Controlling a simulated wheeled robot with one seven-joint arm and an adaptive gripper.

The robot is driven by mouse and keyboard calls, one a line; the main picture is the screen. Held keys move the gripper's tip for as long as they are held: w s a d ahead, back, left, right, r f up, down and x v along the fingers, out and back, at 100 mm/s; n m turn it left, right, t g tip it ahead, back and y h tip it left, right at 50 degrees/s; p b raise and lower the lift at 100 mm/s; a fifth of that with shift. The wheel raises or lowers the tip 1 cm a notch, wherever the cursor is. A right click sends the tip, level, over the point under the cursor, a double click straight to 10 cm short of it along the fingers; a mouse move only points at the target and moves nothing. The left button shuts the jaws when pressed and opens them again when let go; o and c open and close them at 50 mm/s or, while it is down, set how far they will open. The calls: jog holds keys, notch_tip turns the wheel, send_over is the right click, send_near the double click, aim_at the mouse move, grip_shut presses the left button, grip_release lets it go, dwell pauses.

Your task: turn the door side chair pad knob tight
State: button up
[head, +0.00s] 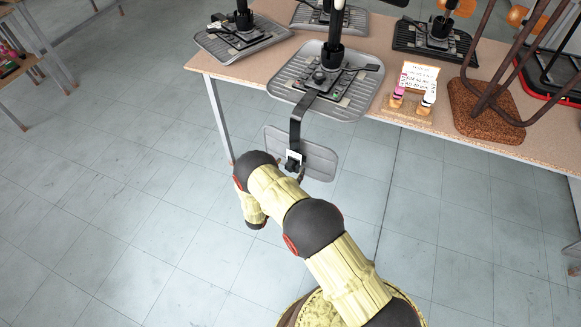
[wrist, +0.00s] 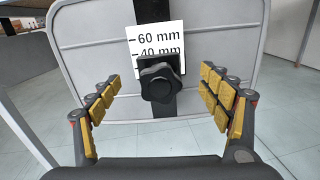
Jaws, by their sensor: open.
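A black lobed knob (wrist: 160,84) sits on a dark upright bar (wrist: 152,20) in front of a grey pad (wrist: 95,45) in the wrist view. A white scale label marked 60 mm and 40 mm (wrist: 143,38) is just above it. My gripper (wrist: 161,78) is open, its yellow-padded fingers to the left and right of the knob with gaps on both sides. In the head view the pad (head: 318,160) hangs past the table's front edge on a bent bar (head: 297,125) from a stripped chair (head: 335,85). My arm hides most of my gripper there.
The wooden table (head: 240,78) carries several other stripped chairs, including a left one (head: 240,38) and a back right one (head: 435,40). A small sign with two markers (head: 416,80) and a brown cork-like pad (head: 487,112) stand near its front edge. The floor at left is open.

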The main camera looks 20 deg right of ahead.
aim_at(289, 169)
jog(key=shift+v, duration=2.85)
